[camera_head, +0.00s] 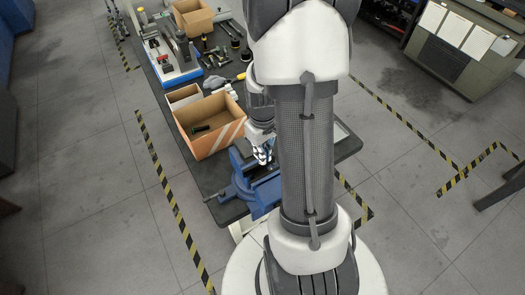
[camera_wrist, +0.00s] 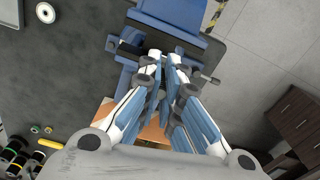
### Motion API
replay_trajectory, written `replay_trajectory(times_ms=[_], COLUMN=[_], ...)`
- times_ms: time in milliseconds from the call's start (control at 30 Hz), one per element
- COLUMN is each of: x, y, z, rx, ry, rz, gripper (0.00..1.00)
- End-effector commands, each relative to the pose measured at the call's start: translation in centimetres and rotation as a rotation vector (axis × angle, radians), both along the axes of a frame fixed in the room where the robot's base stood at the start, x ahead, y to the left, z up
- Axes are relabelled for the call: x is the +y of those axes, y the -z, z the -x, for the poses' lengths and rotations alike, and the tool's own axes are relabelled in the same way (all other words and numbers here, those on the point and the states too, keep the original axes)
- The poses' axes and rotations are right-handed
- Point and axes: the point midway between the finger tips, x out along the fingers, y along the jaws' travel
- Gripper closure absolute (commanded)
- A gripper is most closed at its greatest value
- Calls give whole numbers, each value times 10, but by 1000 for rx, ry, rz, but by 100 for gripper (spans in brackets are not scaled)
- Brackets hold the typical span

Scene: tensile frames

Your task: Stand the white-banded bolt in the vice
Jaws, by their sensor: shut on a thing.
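The blue vice (camera_head: 240,190) sits at the near corner of the dark workbench. Its blue body also shows at the top of the wrist view (camera_wrist: 180,14). My gripper (camera_head: 264,153) is right above the vice, its fingertips close to the jaws. In the wrist view my gripper (camera_wrist: 170,66) is shut on a slim dark thing between the fingers, which looks like a bolt. The fingers hide most of it, so I cannot make out a white band or whether it touches the vice.
An open cardboard box (camera_head: 215,145) with a dark bolt inside stands beside the vice. Several banded bolts (camera_wrist: 20,155) lie on the bench at the lower left of the wrist view. A blue-based machine (camera_head: 170,52) and another box (camera_head: 192,16) stand farther back.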

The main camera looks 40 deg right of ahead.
Motion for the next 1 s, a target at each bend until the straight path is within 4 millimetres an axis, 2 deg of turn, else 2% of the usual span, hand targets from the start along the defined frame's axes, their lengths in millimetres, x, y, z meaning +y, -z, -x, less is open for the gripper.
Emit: replay_trajectory(times_ms=[1000], x=[0], y=[64], z=[0], rx=[0], ry=[0], rz=[0], gripper=[100])
